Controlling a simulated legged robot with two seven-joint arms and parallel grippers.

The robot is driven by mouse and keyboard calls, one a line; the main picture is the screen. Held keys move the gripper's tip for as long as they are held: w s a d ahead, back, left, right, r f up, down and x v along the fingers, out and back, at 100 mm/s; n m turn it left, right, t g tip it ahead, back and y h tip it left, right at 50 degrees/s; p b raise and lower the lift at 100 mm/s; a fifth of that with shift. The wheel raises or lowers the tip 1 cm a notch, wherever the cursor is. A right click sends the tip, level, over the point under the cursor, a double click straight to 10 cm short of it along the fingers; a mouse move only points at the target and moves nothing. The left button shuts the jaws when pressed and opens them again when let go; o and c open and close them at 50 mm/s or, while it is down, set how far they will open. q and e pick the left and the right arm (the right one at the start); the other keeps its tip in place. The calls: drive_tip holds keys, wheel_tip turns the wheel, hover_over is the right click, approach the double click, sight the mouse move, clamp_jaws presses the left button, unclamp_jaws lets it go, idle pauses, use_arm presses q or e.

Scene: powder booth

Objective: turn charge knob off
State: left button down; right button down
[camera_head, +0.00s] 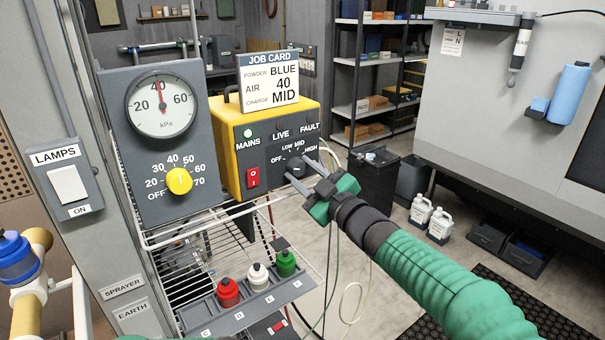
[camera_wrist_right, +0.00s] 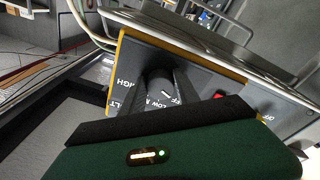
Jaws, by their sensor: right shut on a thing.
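The charge knob (camera_head: 296,166) is a dark knob on the front panel of the yellow-edged control box (camera_head: 229,135), with OFF, LOW, MID and HIGH printed around it. My right gripper (camera_head: 294,170) has its two grey fingers closed on either side of the knob. In the right wrist view, the fingers reach the panel (camera_wrist_right: 215,88) and largely hide the knob. A short white mark shows between the fingers (camera_wrist_right: 166,94), near the OFF and LOW lettering. I cannot tell exactly which setting the knob points to. My left gripper is not clearly in view.
A red switch (camera_head: 253,178) is left of the knob. A job card (camera_head: 270,80) reading BLUE, 40, MID stands on the box. A gauge panel (camera_head: 147,200) with a yellow knob (camera_head: 179,181) is farther left. Red, white and green bottles stand in a rack (camera_head: 245,313) below.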

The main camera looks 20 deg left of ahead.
drive_tip(key=shift+r, duration=0.35)
drive_tip(key=c, duration=1.1)
unclamp_jaws()
drive_tip(key=shift+s, duration=0.1)
drive_tip(key=shift+o, duration=1)
drive_tip(key=shift+s+f, duration=0.1)
drive_tip(key=shift+f, duration=0.1)
drive_tip(key=shift+d+f, duration=0.1)
drive_tip(key=shift+d, duration=0.05)
drive_tip(key=b+v, duration=0.4)
drive_tip(key=v, duration=1.2)
drive_tip(key=shift+s+d, duration=0.15)
drive_tip(key=shift+d, duration=0.05)
